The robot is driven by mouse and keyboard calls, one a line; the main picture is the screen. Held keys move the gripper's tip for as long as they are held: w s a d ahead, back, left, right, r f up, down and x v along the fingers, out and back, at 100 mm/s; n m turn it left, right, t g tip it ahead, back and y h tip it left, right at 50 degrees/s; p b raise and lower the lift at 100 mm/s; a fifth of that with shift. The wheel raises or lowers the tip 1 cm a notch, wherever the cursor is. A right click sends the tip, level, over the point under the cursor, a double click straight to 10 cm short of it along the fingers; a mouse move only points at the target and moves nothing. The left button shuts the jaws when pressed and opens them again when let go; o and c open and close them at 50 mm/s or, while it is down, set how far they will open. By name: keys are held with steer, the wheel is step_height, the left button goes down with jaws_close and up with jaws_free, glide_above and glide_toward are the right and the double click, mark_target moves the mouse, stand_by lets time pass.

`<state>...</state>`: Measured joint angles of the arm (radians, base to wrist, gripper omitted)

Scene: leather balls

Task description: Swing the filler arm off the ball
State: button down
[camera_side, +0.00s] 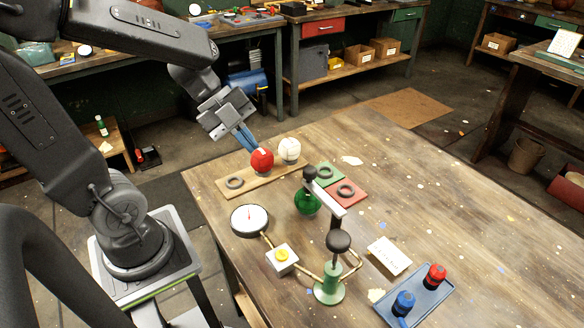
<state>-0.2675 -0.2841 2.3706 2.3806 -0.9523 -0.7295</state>
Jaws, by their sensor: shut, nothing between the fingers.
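The filler arm (326,198) is a pale bar on a green stand (329,291). A black knob (339,240) sits at its near end and a dark head (310,173) at its far end. That head is over a dark green ball (307,203) on the table; I cannot tell whether they touch. My gripper (250,145) is shut and empty, pointing down at the table's back left. Its blue fingertips are close to a red ball (262,161), well away from the filler arm; contact with the red ball is unclear.
A wooden board (225,187) holds a dark ring, the red ball and a white ball (289,150). Green and red pads (354,198) with rings lie behind the arm. A gauge (249,219), yellow-button box (282,260), card (389,256) and blue tray (429,296) stand nearby. The table's right is clear.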

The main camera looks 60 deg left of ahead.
glide_toward(308, 189)
step_height(308, 189, down, 3)
steer(key=s+d, duration=0.1)
steer(key=s, duration=0.2)
steer(key=shift+w+d+f, duration=0.1)
steer(key=shift+w+d, duration=0.1)
steer(key=shift+w, duration=0.5)
steer(key=shift+w+d+r, duration=0.1)
steer(key=shift+w+d, duration=0.1)
steer(key=shift+w, duration=0.55)
steer(key=shift+w+d+f, duration=0.1)
steer(key=shift+w+d, duration=0.1)
steer(key=shift+w, duration=0.5)
steer(key=shift+w, duration=0.15)
